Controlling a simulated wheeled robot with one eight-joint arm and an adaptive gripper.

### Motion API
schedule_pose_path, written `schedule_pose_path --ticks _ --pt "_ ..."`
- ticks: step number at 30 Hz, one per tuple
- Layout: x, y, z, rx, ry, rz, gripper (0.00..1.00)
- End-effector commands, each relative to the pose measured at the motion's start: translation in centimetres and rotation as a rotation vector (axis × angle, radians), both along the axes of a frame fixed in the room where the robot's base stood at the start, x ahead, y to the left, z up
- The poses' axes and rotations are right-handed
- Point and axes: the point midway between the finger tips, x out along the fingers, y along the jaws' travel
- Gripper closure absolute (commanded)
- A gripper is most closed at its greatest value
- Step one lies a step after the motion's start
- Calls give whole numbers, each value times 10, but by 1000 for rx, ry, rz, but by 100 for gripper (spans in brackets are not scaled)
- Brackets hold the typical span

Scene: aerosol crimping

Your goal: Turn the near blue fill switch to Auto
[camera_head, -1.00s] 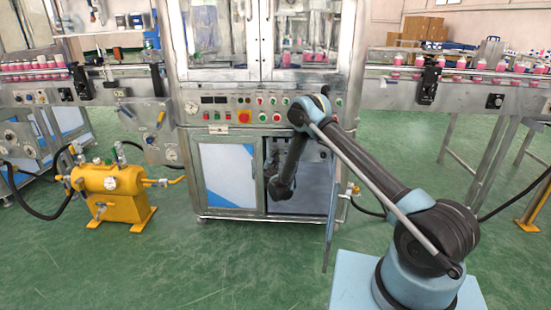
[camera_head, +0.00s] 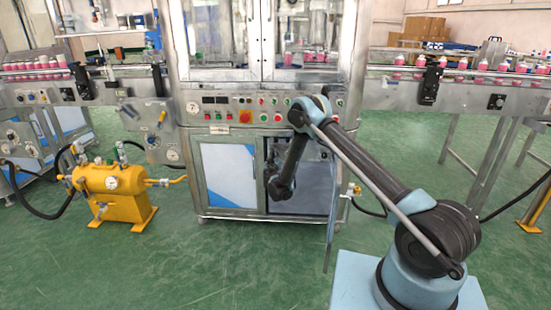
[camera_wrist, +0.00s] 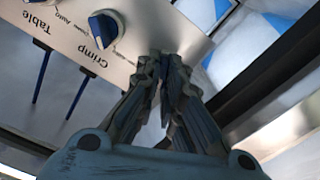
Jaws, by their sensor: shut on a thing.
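In the wrist view, my gripper (camera_wrist: 166,62) has its fingers drawn together at the front panel, right of the Crimp switch (camera_wrist: 105,28). It is shut on the fill switch, which the fingers hide, along with its label and setting. The Crimp switch is a dark blue knob in a pale ring, with small position marks beside it. The panel (camera_wrist: 130,15) is light metal and also carries the word Table. In the head view, my arm's end (camera_head: 281,187) reaches into the open lower cabinet, and the fingers do not show there.
The open cabinet door (camera_head: 331,215) stands beside my arm on the right. The machine's button panel (camera_head: 215,108) is above the cabinet. In the wrist view, two dark blue bars (camera_wrist: 78,97) lie below the labels. A yellow tank (camera_head: 112,190) stands to the left. The green floor in front is clear.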

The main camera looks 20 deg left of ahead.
Motion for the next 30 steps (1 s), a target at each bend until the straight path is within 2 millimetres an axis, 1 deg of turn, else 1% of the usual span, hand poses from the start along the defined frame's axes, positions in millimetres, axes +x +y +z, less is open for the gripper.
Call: schedule_pose_path --ticks 6,15,22,30 --pt "0 -1 -1 -166 -39 -3 100" --pt "0 1 -2 -317 -75 -1 100" --pt "0 1 -2 -365 -87 -1 100" --pt "-1 2 -2 -374 -89 0 100"
